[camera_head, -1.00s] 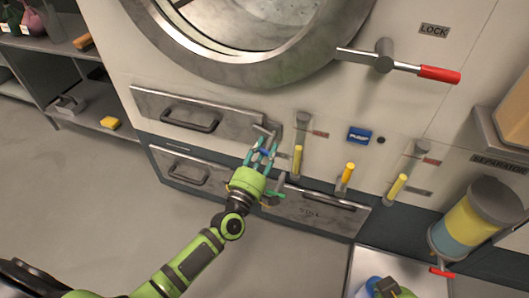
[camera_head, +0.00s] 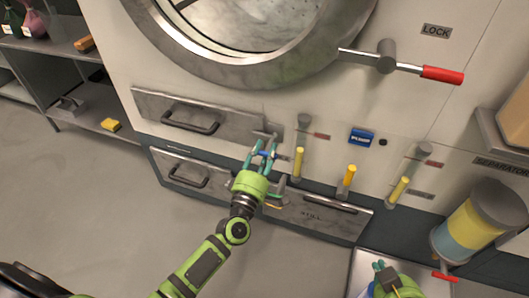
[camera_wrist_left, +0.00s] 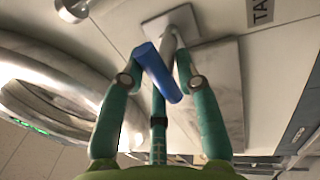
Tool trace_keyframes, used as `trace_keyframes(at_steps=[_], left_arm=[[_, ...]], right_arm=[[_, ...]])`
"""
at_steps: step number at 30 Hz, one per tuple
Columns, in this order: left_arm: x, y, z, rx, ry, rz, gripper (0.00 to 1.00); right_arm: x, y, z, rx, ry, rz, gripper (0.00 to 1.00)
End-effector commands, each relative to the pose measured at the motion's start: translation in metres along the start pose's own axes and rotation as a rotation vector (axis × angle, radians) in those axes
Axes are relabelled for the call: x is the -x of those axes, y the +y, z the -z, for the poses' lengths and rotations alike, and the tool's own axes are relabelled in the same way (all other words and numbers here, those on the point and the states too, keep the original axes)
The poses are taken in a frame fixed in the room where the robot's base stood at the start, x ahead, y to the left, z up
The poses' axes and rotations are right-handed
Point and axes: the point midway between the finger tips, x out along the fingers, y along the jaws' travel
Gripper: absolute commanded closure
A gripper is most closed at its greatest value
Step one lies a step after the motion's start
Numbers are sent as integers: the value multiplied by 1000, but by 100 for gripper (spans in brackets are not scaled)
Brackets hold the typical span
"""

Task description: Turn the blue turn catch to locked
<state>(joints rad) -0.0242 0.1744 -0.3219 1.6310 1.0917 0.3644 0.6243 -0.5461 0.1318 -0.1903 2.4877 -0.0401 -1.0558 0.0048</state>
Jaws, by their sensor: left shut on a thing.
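The blue turn catch (camera_head: 264,154) is mounted on the machine front, at the right end of the upper drawer, and is mostly hidden by my fingers in the head view. In the left wrist view its blue handle (camera_wrist_left: 158,73) slants between the fingertips, with a grey stem running up to a square plate. My left gripper (camera_head: 262,151) is shut on the handle; its teal fingers also show in the left wrist view (camera_wrist_left: 160,80). My right gripper (camera_head: 386,270) is at the bottom right of the head view, its fingers too small to judge.
Upper (camera_head: 190,118) and lower (camera_head: 178,172) drawers lie left of the catch. Yellow-handled levers (camera_head: 298,162) stand close to its right. A red-handled door lever (camera_head: 440,74) and round door (camera_head: 210,70) are above. A yellow and blue canister (camera_head: 470,226) is at right. Open floor lies at left.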

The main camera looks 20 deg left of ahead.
Motion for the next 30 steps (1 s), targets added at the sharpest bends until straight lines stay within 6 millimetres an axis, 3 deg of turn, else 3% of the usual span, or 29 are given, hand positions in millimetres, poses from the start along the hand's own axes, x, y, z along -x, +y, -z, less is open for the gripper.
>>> trace_keyframes(at_steps=[4,5,6,19,23,30], left_arm=[[-1,1,-2,7,-2,-3,100],[-1,1,-2,7,-2,-2,60],[-1,1,-2,7,-2,-2,44],[5,-1,0,2,-1,1,43],[24,-1,-1,1,-2,3,43],[76,-1,-1,2,-2,3,43]], right_arm=[[0,0,0,0,0,0,100],[0,0,0,0,-1,0,100],[0,0,0,0,-1,0,100],[0,0,1,2,0,1,100],[0,0,0,2,0,1,100],[0,0,0,1,-1,0,100]])
